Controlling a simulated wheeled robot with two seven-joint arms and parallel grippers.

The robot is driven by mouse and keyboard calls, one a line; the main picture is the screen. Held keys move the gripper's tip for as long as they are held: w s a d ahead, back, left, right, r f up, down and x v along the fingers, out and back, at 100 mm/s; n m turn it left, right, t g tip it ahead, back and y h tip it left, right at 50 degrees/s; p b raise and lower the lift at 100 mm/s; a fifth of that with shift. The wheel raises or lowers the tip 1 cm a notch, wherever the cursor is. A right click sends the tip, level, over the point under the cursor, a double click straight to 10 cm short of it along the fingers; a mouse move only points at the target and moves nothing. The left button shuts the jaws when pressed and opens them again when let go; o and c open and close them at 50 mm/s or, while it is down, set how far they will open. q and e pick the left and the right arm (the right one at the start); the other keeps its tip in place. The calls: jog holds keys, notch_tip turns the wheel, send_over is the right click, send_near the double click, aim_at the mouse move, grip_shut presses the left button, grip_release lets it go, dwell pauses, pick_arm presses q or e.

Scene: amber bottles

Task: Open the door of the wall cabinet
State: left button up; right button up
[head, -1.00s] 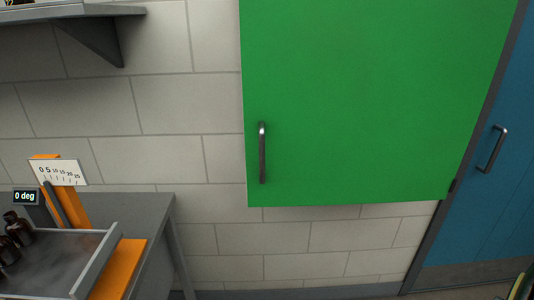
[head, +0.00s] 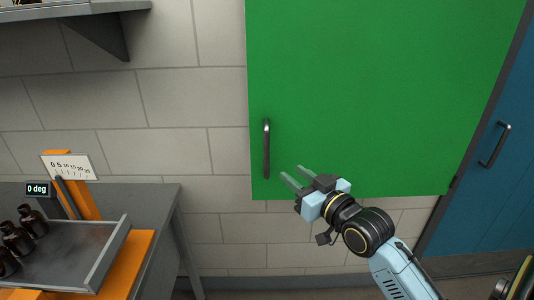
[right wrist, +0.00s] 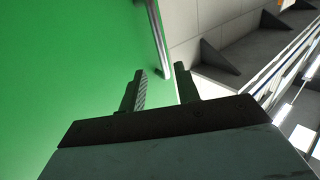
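The wall cabinet's green door (head: 370,90) is shut and fills the upper right of the head view. Its dark vertical bar handle (head: 267,150) is near the door's lower left edge. My right gripper (head: 292,176) is open and empty, just right of and a little below the handle's lower end, apart from it. In the right wrist view the open fingers (right wrist: 162,90) point toward the handle (right wrist: 158,40), whose end shows just beyond them, near the gap between the tips. The green door (right wrist: 60,70) fills the left there. My left gripper is not in view.
A grey bench (head: 160,200) at lower left holds a tilted tray (head: 75,262) with several amber bottles (head: 32,220) and an angle gauge reading 0 deg (head: 38,189). A shelf (head: 90,10) is at upper left. A blue door (head: 490,190) is at right.

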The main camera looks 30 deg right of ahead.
aim_at(268, 156)
jog(key=w, duration=0.4)
jog(key=w+p, duration=0.1)
jog(key=w, duration=0.7)
jog(key=shift+a, duration=0.25)
jog(key=shift+c, duration=0.3)
grip_shut()
jog(key=shift+s, duration=0.1)
